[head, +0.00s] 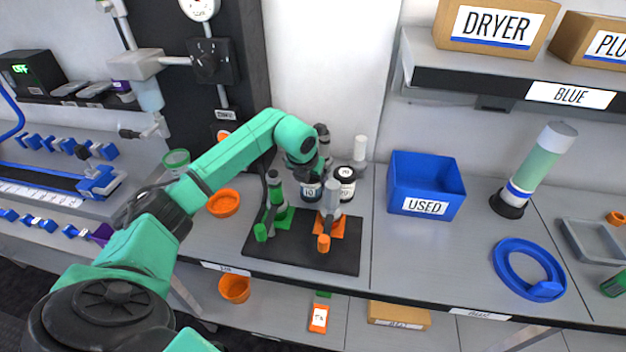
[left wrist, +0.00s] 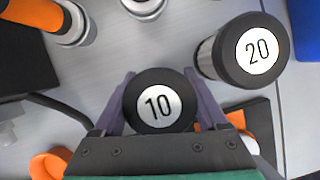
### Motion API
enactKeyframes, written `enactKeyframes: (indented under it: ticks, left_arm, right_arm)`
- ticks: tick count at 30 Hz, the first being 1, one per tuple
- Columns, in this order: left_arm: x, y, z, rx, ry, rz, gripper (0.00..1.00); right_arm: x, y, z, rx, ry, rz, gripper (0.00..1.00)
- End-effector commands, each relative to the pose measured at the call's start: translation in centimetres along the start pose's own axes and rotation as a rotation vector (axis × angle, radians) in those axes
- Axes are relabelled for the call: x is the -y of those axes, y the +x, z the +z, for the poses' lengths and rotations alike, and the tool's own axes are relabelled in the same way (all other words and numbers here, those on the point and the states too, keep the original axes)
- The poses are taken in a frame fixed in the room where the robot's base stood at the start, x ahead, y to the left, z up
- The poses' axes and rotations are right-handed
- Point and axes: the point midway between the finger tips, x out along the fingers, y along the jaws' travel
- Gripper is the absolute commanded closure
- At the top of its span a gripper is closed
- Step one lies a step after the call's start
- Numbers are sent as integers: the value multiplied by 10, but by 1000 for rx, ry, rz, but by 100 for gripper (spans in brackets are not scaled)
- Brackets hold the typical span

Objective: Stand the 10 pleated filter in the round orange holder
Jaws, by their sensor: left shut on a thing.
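The 10 filter (head: 311,191) has a dark cap with a white round label and stands upright at the back of the black mat. In the left wrist view the 10 filter (left wrist: 158,103) sits between the two purple fingers. My left gripper (head: 306,176) reaches down from above and is shut on it. I cannot tell whether its base is touching the bench. A round orange holder (head: 223,203) lies on the bench to the left of the mat and looks empty. An orange rounded edge (left wrist: 48,166) shows at lower left in the wrist view. My right gripper is not in view.
The 20 filter (head: 345,184) stands close to the right of the 10 filter. The black mat (head: 290,250) in front carries bottles on a green and an orange (head: 338,228) square base. A blue USED bin (head: 425,184) is further right. Another orange bowl (head: 234,289) is on the lower shelf.

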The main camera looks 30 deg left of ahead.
Motion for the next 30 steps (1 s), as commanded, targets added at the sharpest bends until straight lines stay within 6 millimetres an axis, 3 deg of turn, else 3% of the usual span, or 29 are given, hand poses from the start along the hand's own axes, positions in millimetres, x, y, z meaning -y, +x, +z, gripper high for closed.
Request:
enactKeyframes:
  ticks: [8, 9, 10, 22, 26, 30]
  left_arm:
    - [0, 3, -1, 2, 0, -1, 85]
    - [0, 4, -1, 1, 0, 0, 21]
    - [0, 3, -1, 1, 0, 0, 12]
    - [0, -6, 1, 4, 0, -1, 12]
    - [0, -33, 1, 8, 2, 1, 12]
    - [0, -73, 0, 9, 2, 1, 12]
  right_arm:
    - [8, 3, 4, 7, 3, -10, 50]
    - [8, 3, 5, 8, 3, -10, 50]
    - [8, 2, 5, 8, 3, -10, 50]
    - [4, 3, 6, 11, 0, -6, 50]
    - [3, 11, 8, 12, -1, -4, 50]
    - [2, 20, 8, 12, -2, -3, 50]
